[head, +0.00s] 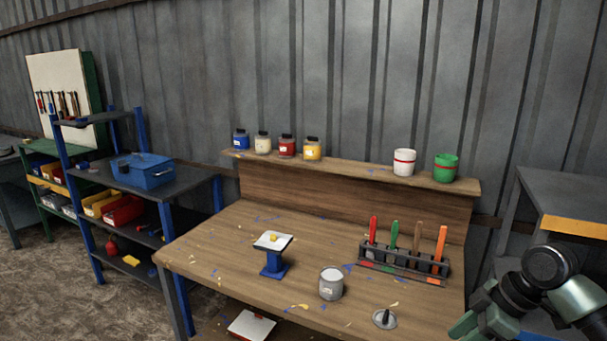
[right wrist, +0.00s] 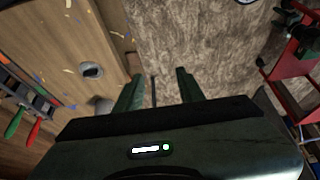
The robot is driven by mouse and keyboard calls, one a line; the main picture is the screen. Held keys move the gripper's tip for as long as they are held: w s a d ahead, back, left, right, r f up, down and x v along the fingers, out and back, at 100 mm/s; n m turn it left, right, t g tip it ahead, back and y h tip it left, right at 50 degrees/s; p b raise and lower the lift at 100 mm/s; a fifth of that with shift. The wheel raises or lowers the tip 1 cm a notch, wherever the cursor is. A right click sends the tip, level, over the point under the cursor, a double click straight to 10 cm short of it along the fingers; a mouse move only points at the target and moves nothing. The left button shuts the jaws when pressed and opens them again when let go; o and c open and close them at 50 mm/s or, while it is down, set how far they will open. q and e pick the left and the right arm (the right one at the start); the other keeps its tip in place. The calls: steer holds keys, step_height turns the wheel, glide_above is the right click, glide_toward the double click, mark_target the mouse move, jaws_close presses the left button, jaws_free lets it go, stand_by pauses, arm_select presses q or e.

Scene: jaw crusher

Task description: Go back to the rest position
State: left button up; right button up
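My right arm comes in at the lower right of the head view, with its gripper (head: 478,322) beside the right end of the wooden workbench (head: 215,250). In the right wrist view the two green fingers of this gripper (right wrist: 157,80) stand wide apart with nothing between them. It is open and empty, above the floor just off the bench edge. My left gripper is in neither view.
Jars and two cups line the back shelf (head: 360,167). A grey table (head: 565,190) stands at right.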

step_height(320, 180, down, 30)
steer(key=d+m+t+h, duration=0.1)
steer(key=d+m+h, duration=0.15)
steer(key=m, duration=0.55)
steer(key=s+f+m, duration=0.1)
steer(key=s+f, duration=0.6)
steer(key=f, duration=0.4)
steer(key=s+a+f+m+g+h, duration=0.1)
steer(key=s+f+m+h, duration=0.1)
steer(key=s+f, duration=1.15)
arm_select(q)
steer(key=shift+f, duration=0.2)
arm_select(e)
steer(key=s+a+f, duration=0.2)
steer(key=s, duration=0.6)
steer(key=s+a+f, duration=0.2)
steer(key=s+a, duration=0.1)
steer(key=s, duration=0.5)
steer(key=s+a+f+g, duration=0.1)
steer(key=s+a+f, duration=0.1)
steer(key=s, duration=0.6)
steer(key=shift+a+n, duration=0.3)
steer(key=shift+a, duration=0.2)
steer(key=shift+s+f, duration=0.1)
